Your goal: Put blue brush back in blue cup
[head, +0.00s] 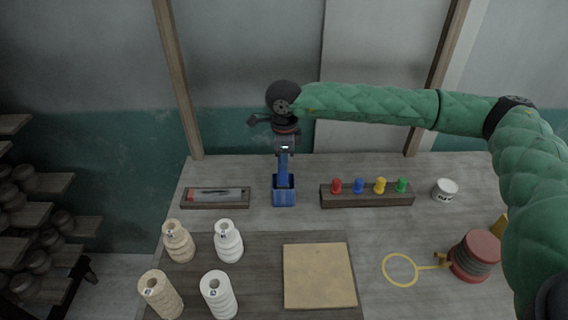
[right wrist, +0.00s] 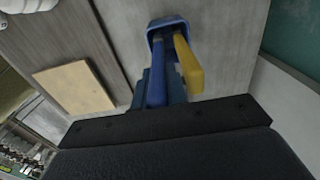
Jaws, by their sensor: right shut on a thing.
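The blue cup (head: 284,196) stands upright on the table, near the back and middle. My right gripper (head: 285,147) is directly above it, pointing down, and is shut on the blue brush (head: 283,166). The brush is upright between the gripper and the cup. In the right wrist view, the brush (right wrist: 156,88) runs to the mouth of the cup (right wrist: 165,22), its lower end appearing inside the rim. How deep it sits is hidden. A yellow handle-like piece (right wrist: 188,66) is beside it at the cup's mouth. My left gripper does not show.
A tool tray (head: 216,204) is left of the cup. A wooden rack (head: 366,202) with coloured pegs and a white tub (head: 445,189) are on the right. A tan board (head: 318,275), several ribbed bottles (head: 220,295) and a red spool (head: 474,257) are nearer the front.

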